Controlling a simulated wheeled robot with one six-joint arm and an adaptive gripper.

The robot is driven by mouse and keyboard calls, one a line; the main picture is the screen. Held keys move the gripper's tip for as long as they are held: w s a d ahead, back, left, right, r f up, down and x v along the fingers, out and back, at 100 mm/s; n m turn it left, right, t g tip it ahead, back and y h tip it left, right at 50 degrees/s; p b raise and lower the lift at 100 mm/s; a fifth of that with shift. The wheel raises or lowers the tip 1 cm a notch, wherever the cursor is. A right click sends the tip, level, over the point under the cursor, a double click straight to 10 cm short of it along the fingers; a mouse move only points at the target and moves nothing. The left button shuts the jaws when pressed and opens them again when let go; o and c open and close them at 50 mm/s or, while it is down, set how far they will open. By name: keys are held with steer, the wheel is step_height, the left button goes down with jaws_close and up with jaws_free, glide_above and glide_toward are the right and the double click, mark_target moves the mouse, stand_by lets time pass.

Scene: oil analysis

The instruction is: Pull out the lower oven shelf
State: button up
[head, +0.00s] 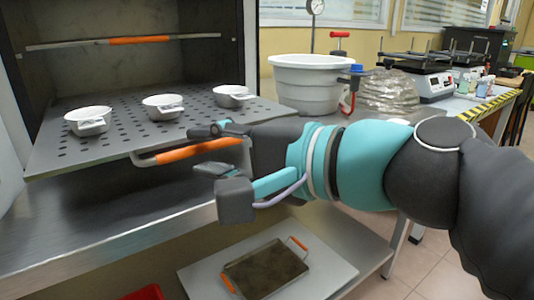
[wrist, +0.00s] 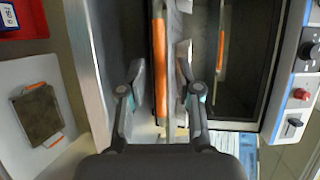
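The lower oven shelf (head: 130,131) is a perforated metal plate that sticks out of the oven (head: 120,75). Three white dishes (head: 163,106) stand on it. Its orange handle (head: 187,152) runs along the front edge and also shows upright in the wrist view (wrist: 161,75). My gripper (head: 209,151) is at the right part of this handle. In the wrist view, my gripper's fingers (wrist: 160,78) are open, one on each side of the handle, with gaps visible. Part of the handle is hidden by my gripper in the head view.
An upper shelf with an orange handle (head: 139,40) is inside the oven. A metal ledge (head: 100,225) lies below the lower shelf. A tray with orange handles (head: 266,269) lies on a lower board. A white tub (head: 308,82) stands on the table at right, behind my arm.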

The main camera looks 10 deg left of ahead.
steer(key=v, duration=0.8)
steer(key=shift+d, duration=0.35)
steer(key=shift+s, duration=0.15)
stand_by(0.4)
steer(key=w+d+f+n+h+p, duration=0.1)
steer(key=w+d+f+n+h, duration=0.1)
steer(key=d+f+h, duration=0.5)
steer(key=w+d+f+n+g+h+p, duration=0.1)
steer(key=w+d+f+n+h+p, duration=0.1)
steer(key=d+f+h, duration=0.5)
steer(key=d+f+n, duration=0.1)
steer(key=d+f, duration=0.4)
steer(key=f, duration=0.7)
steer(key=shift+n+h, duration=0.3)
steer(key=shift+w+d, duration=0.1)
